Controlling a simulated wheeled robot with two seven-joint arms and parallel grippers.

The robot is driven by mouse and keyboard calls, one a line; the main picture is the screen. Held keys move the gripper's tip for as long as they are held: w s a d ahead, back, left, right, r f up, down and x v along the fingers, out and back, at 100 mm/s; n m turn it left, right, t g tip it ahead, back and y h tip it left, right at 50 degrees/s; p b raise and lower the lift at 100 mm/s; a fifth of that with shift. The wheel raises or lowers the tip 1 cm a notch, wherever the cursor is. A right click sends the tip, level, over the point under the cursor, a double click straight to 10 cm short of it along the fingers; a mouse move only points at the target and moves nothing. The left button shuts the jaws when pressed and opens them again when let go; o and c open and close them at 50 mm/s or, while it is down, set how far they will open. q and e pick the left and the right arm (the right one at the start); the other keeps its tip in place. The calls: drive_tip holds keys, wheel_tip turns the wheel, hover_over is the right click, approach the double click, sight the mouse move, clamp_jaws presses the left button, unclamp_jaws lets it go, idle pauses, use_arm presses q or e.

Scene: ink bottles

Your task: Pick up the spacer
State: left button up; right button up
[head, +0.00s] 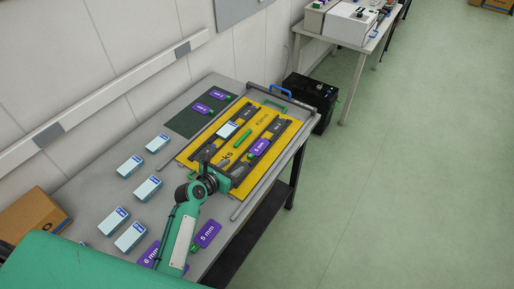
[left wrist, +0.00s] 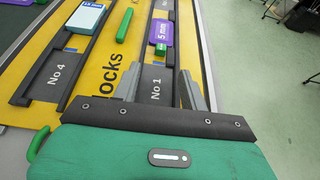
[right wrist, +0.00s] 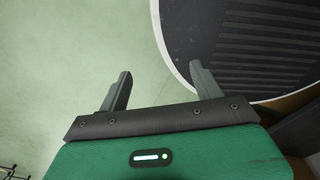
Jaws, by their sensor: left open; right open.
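A purple spacer block marked 5 mm (head: 261,147) with a green tab lies in a dark rail on the right side of the yellow board (head: 190,158). In the left wrist view the same spacer (left wrist: 160,32) is beyond my fingers, past the slot marked No 1. My left gripper (head: 226,166) is open and empty over the near part of the board, short of the spacer. Its fingers (left wrist: 160,88) stand either side of the No 1 slot. My right gripper (right wrist: 160,75) is open and empty over the green floor, and is not in the head view.
Other purple blocks lie on the dark mat (head: 184,122) and at the near table edge, one marked 5 mm (head: 207,234). Several pale blue-topped blocks (head: 148,188) stand on the left. One (head: 227,130) sits on the board, near a green bar (head: 243,138).

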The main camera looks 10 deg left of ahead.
sight(249, 158)
use_arm(q)
drive_tip(key=x, duration=0.3)
drive_tip(key=shift+w+f, duration=0.2)
drive_tip(key=shift+w, duration=0.1)
drive_tip(key=shift+w+d, duration=0.15)
drive_tip(key=shift+w, duration=0.05)
drive_tip(key=shift+w+d+f+p, duration=0.15)
drive_tip(key=shift+w+d+p, duration=0.05)
drive_tip(key=shift+w+p, duration=0.15)
drive_tip(key=x, duration=0.3)
drive_tip(key=shift+w+d+f, duration=0.1)
drive_tip(key=shift+w+f, duration=0.1)
drive_tip(key=shift+f, duration=0.1)
drive_tip(key=shift+d+f, duration=0.1)
use_arm(e)
drive_tip(key=shift+w+a+r, duration=0.4)
drive_tip(key=shift+w+r, duration=0.1)
drive_tip(key=shift+r, duration=0.2)
use_arm(q)
drive_tip(key=shift+f, duration=0.1)
drive_tip(key=shift+c, duration=0.3)
use_arm(e)
drive_tip(key=shift+d, duration=0.1)
